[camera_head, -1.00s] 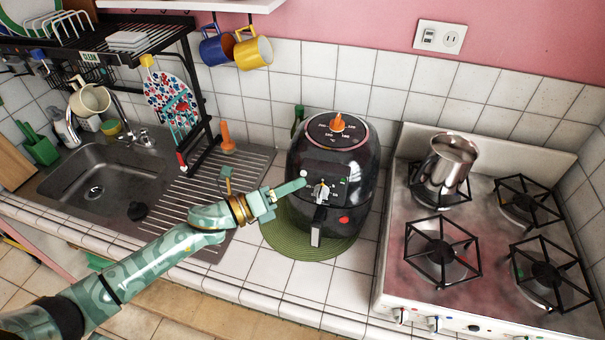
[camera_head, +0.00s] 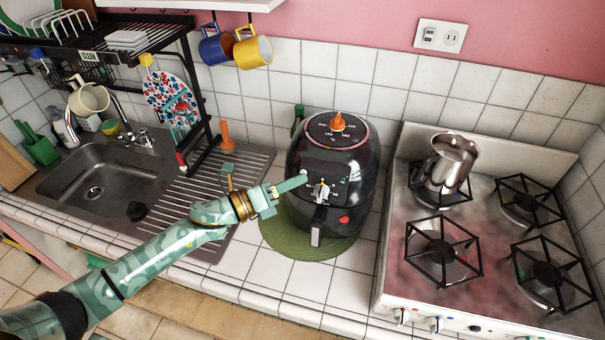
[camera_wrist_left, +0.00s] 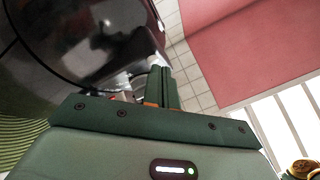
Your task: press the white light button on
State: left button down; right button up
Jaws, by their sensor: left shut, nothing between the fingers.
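A black air fryer (camera_head: 362,190) stands on a round green mat (camera_head: 330,250) on the tiled counter. Its front panel carries a silver knob, a red button and small markings. The white light button (camera_head: 304,172) is at the panel's upper left, largely covered by my fingertips. My left gripper (camera_head: 303,178) is shut and empty, its tips at the button; I cannot tell whether they touch it. In the left wrist view, the closed fingers (camera_wrist_left: 160,88) point at the fryer's dark body (camera_wrist_left: 85,40), with a white spot (camera_wrist_left: 156,61) at their tips.
A stove (camera_head: 480,255) with a metal pot (camera_head: 452,163) is at the right. A sink (camera_head: 105,180) and a dish rack (camera_head: 205,100) are at the left. Blue and yellow mugs (camera_head: 254,52) hang above. Bare counter tiles lie in front of the fryer.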

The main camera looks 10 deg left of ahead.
dwell(0.6)
pick_arm(q)
jog(key=shift+s, duration=0.5)
jog(key=shift+s, duration=0.1)
jog(key=shift+s+a+p, duration=0.15)
jog(key=shift+s+p, duration=0.45)
jog(key=shift+s, duration=2.3)
